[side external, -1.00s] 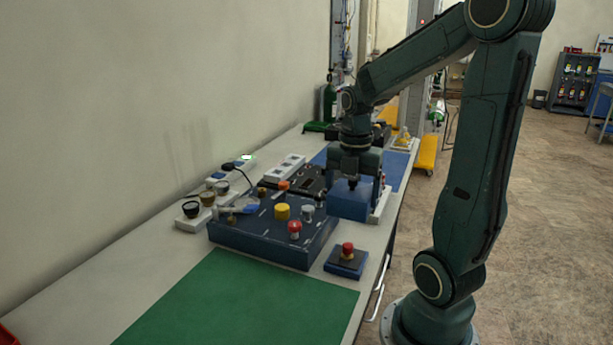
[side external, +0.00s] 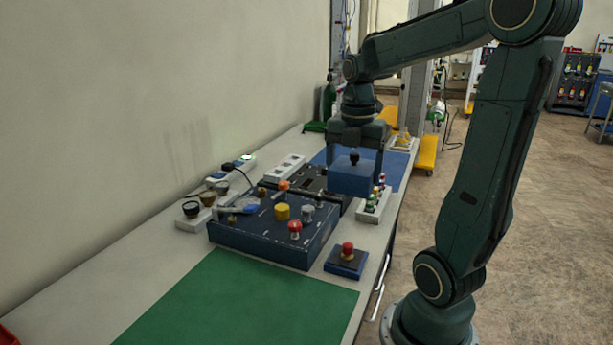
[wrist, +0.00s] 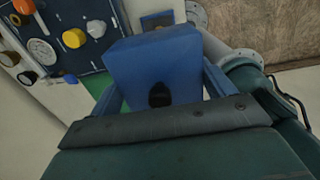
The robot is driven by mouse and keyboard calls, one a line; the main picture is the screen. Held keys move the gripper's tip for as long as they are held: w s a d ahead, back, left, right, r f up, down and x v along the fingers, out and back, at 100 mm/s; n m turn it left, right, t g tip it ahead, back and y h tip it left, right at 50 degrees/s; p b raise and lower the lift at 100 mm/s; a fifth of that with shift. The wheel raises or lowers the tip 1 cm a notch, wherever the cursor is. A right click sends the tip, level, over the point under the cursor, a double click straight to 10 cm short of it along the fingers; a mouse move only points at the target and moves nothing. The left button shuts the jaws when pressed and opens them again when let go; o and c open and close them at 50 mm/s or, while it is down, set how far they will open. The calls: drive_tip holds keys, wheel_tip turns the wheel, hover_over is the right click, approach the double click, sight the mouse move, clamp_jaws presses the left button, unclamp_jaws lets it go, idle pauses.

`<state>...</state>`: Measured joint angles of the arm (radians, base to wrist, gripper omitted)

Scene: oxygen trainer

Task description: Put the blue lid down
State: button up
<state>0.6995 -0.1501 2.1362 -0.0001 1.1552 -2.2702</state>
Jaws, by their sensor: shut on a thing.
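The blue lid (side external: 352,179) is a box-shaped cover with a black knob on top. My gripper (side external: 355,158) is shut on it and holds it in the air above the bench, over the area just behind the dark blue panel. In the wrist view the lid (wrist: 155,65) fills the middle, with its black knob facing the camera and my gripper (wrist: 160,92) around its sides. The underside of the lid is hidden.
The dark blue panel (side external: 260,240) with coloured knobs stands below and left. A white strip with small valves (side external: 372,206) is beneath the lid's right side. A red-button box (side external: 346,262) sits in front. The green mat (side external: 240,305) and blue mat (side external: 396,172) have bare areas.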

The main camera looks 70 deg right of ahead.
drive_tip(key=shift+w+d+f, duration=0.1)
drive_tip(key=shift+d, duration=0.55)
drive_tip(key=d+f, duration=0.2)
drive_tip(key=d, duration=0.9)
wheel_tip(320, 180, down, 15)
drive_tip(key=shift+a+f, duration=0.15)
drive_tip(key=shift+f, duration=0.05)
drive_tip(key=shift+f, duration=2.15)
drive_tip(key=shift+f, duration=0.1)
drive_tip(key=o, duration=0.9)
